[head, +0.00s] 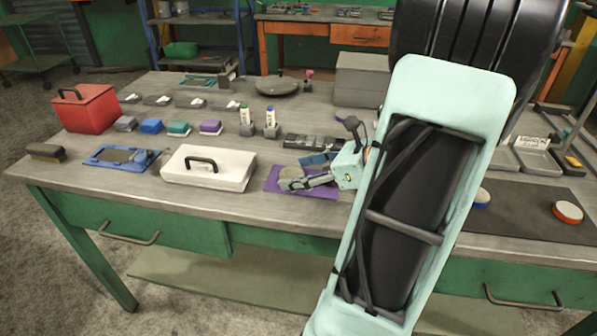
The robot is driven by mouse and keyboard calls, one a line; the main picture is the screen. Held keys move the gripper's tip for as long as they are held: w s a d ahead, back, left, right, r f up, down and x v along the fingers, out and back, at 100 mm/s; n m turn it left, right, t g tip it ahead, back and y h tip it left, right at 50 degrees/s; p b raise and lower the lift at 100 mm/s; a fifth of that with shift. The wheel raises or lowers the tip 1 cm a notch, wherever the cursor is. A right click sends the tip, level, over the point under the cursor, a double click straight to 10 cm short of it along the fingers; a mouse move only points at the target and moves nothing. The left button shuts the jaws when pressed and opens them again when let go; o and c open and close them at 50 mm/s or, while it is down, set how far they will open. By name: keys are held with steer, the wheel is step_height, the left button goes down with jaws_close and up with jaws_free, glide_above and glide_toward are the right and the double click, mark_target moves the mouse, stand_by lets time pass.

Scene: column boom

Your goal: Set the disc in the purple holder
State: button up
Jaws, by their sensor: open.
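A flat purple holder (272,183) lies near the front edge of the bench, right of the white case. A round grey-beige disc (291,173) shows over the holder, partly hidden by my gripper. I cannot tell whether it rests fully in the holder. My gripper (288,184) is open, low over the purple holder, with its fingers at the disc. Any contact between fingers and disc is too small to make out. An orange-rimmed disc with a pale top (567,212) lies on a dark mat at the right, and another disc (481,197) is partly behind my arm.
A white case (209,167) with a black handle stands close left of the holder. A blue tray (122,157), a red box (85,108) and small coloured blocks (151,126) are further left. Two marker-like bottles (271,123) stand behind. My arm hides much of the bench's right middle.

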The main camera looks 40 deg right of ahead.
steer(key=p+v, duration=0.2)
steer(key=v, duration=0.9)
steer(key=shift+s+d+r, duration=0.1)
steer(key=shift+s+d, duration=0.1)
steer(key=shift+s, duration=0.1)
